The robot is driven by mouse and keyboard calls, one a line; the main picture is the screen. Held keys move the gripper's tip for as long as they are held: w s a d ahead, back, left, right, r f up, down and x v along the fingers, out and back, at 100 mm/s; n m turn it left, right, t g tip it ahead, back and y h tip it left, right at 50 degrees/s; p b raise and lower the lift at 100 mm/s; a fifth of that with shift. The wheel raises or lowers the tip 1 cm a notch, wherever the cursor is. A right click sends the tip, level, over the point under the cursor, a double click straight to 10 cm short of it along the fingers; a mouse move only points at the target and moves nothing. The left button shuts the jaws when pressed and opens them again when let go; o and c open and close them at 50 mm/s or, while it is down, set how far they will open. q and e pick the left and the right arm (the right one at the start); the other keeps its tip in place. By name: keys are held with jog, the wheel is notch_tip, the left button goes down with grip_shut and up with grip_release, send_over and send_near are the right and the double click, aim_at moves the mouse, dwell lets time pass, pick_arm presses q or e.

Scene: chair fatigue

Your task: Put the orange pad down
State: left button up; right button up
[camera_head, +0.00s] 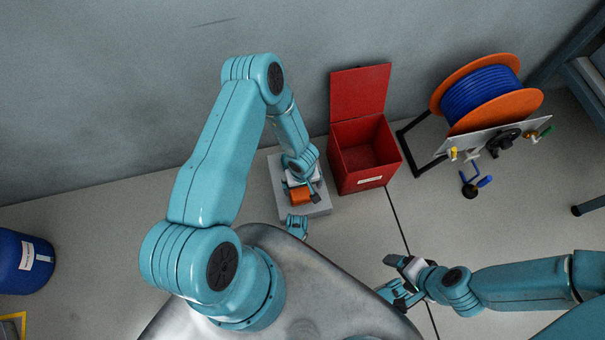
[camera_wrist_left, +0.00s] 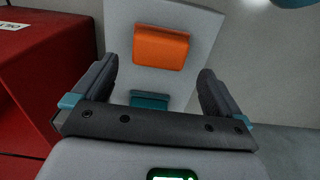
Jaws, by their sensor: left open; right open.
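The orange pad (camera_head: 301,196) rests on a pale grey block (camera_head: 318,209) on the floor, left of the red box. My left gripper (camera_head: 303,188) is just over it, partly covering it in the head view. In the left wrist view the orange pad (camera_wrist_left: 160,47) lies on the pale surface (camera_wrist_left: 205,22), beyond the open fingers of my left gripper (camera_wrist_left: 156,82). Nothing shows between those fingers in a grip. My right gripper (camera_head: 389,277) is open and empty at the lower right, away from the pad.
An open red box (camera_head: 340,163) with its lid up stands close to the block's right. A reel of blue cable (camera_head: 480,95) on a stand is farther right. A blue drum (camera_head: 22,262) is at far left. A small teal piece (camera_wrist_left: 150,100) shows below the pad. The wall is behind.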

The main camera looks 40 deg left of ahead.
pick_arm(q)
jog(key=s+d+r+m+h, duration=0.2)
jog(key=s+d+r+m, duration=0.2)
jog(key=r, duration=0.4)
jog(key=s+d+r+m+h+p, duration=0.1)
jog(key=s+d+r+m+h, duration=0.1)
jog(key=s+d+r, duration=0.3)
notch_tip(320, 180, up, 3)
jog(key=shift+s+d+r+m+t, duration=0.2)
jog(key=shift+d+m+t, duration=0.1)
jog(key=shift+d+m, duration=0.75)
jog(key=shift+d, duration=0.15)
